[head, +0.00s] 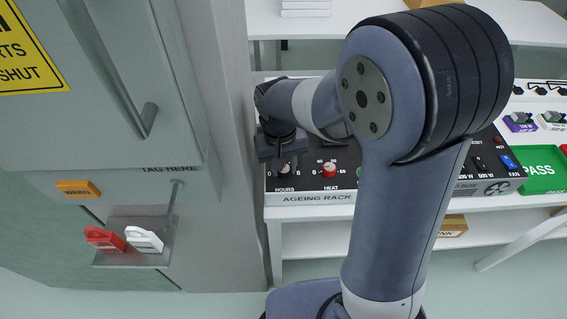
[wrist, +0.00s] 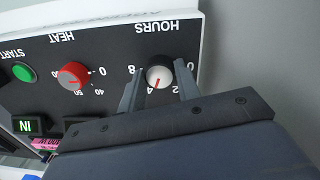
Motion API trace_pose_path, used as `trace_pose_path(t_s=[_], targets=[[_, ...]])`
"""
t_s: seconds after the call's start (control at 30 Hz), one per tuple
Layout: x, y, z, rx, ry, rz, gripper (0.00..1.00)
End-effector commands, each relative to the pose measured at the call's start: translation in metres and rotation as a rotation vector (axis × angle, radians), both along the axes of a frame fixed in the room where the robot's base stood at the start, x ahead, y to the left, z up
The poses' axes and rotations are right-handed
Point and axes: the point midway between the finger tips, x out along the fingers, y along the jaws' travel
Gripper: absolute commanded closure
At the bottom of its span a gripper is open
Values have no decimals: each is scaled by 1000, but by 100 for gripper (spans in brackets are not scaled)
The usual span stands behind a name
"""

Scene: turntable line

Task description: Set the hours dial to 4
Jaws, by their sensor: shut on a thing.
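The hours dial (wrist: 159,72) is a white round knob with a red pointer line, on the black panel under the word HOURS, which is upside down in the wrist view. The red line points down in that view, at or close to the 4. My gripper (wrist: 160,80) has one finger on each side of the knob and is shut on it. In the head view my gripper (head: 281,160) is over the left end of the ageing rack panel (head: 312,199), and it hides part of the dial (head: 285,173).
A red heat dial (wrist: 74,75) sits beside the hours dial, with a green start button (wrist: 24,72) farther along. A tall grey cabinet (head: 100,90) stands close to the left of the rack. Red and white tags (head: 103,238) lie on its small shelf.

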Motion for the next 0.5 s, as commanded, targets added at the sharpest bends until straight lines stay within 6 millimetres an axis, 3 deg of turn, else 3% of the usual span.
trace_pose_path(t_s=[0.5], targets=[[1,0,1,0,-2,-144,91]])
